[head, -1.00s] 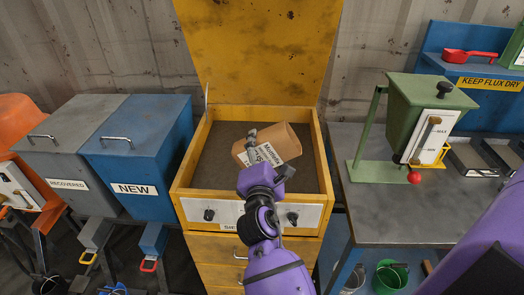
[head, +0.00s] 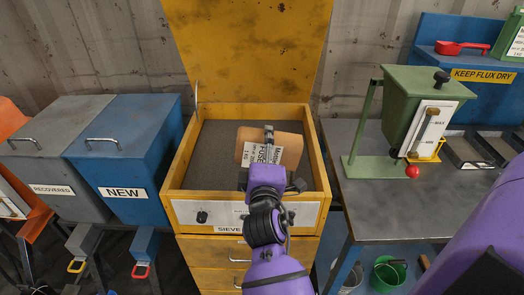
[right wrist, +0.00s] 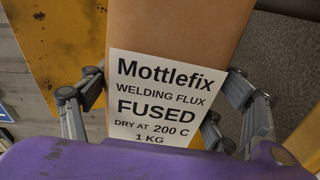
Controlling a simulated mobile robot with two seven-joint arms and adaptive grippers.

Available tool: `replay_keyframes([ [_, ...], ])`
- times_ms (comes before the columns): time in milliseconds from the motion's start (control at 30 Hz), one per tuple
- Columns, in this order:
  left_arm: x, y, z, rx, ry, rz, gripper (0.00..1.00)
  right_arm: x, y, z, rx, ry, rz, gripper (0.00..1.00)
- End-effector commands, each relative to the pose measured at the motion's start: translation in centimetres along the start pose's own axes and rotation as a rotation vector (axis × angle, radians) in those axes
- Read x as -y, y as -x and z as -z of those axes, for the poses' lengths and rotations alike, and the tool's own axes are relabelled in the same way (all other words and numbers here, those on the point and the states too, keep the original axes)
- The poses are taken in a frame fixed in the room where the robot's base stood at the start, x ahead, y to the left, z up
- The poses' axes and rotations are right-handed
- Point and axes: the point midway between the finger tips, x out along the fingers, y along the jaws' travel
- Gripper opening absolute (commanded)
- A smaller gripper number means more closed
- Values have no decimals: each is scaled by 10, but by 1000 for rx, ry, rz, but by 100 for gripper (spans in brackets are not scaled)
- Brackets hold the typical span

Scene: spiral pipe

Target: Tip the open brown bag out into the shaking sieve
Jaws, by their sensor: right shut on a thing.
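The brown bag (head: 291,150) with a white "Mottlefix welding flux" label is over the yellow sieve box (head: 313,150). It lies roughly level on its side in the head view. My right gripper (head: 268,150) is shut on the bag, its fingers on either side of it. In the right wrist view the bag (right wrist: 180,25) fills the middle between the fingers, its label facing the camera. The bag's mouth is hidden, and I cannot tell whether anything is pouring out. The sieve's grey bed (head: 215,145) shows around the bag. My left gripper is out of view.
The sieve's yellow lid (head: 245,50) stands raised behind. The blue NEW bin (head: 125,150) and grey RECOVERED bin (head: 45,150) are shut at the left. A green hopper (head: 410,110) stands on the grey bench (head: 370,205) at the right.

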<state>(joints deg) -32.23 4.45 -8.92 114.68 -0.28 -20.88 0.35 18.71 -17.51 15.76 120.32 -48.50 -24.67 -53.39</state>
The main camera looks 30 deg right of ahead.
Motion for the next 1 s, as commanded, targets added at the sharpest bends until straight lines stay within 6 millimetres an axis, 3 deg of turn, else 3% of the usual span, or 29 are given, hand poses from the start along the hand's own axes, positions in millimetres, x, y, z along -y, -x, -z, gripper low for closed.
replay_keyframes([
  [33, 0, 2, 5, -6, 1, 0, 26, -9, 0, 0, -2, -30, -8, 47],
  [400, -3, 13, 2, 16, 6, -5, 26, -25, 0, -12, -2, -236, -9, 47],
  [700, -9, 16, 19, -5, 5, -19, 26, -36, 0, -24, -3, -403, -9, 47],
  [1000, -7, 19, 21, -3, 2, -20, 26, -41, 0, -34, -2, -518, -8, 47],
])
